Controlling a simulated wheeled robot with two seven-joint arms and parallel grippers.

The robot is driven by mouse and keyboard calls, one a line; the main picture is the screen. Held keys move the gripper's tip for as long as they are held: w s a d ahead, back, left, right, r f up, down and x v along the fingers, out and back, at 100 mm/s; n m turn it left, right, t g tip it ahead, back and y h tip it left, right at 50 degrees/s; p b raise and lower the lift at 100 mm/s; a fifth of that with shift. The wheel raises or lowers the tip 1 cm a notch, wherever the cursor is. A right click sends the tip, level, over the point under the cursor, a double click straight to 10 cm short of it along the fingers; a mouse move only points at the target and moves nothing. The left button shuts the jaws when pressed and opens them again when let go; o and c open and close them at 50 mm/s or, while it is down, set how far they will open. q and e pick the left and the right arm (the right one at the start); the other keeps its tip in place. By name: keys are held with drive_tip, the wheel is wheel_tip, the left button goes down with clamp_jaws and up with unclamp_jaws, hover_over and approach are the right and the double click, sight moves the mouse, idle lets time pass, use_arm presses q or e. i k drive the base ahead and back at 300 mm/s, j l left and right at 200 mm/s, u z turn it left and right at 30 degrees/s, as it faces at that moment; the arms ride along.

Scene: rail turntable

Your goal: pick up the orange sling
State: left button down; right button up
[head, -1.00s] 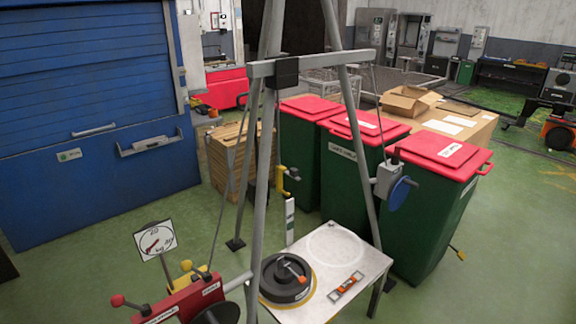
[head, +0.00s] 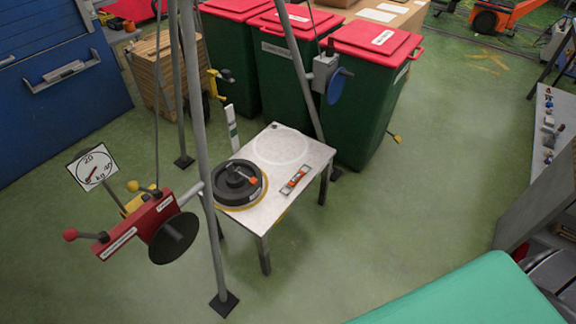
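I cannot make out an orange sling for certain. A small orange item with pale and dark ends (head: 294,180) lies on the small pale table (head: 300,157); it looks more like a spirit level. A short orange-red piece (head: 252,181) sits on the black round weight (head: 232,190), which stands on the same table. Neither of my grippers is in the head view.
A grey tripod frame (head: 199,140) stands over the table, with a red winch (head: 135,225) and a dial sign (head: 92,167) at left. Green bins with red lids (head: 370,95) stand behind. A grey bench (head: 545,150) and teal surface (head: 470,297) are at right. Floor between is clear.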

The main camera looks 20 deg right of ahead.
sight(301, 174)
drive_tip(key=i+l+u, duration=0.1)
drive_tip(key=i+l, duration=0.25)
drive_tip(key=i+l+u, duration=0.1)
drive_tip(key=i+l, duration=0.2)
drive_tip(key=l, duration=0.15)
drive_tip(key=i+l, duration=0.3)
drive_tip(key=l, duration=0.15)
drive_tip(key=i+l+u, duration=0.15)
drive_tip(key=i+l, duration=0.15)
drive_tip(key=i+l+u, duration=0.1)
drive_tip(key=i+l, duration=0.15)
drive_tip(key=l, duration=0.35)
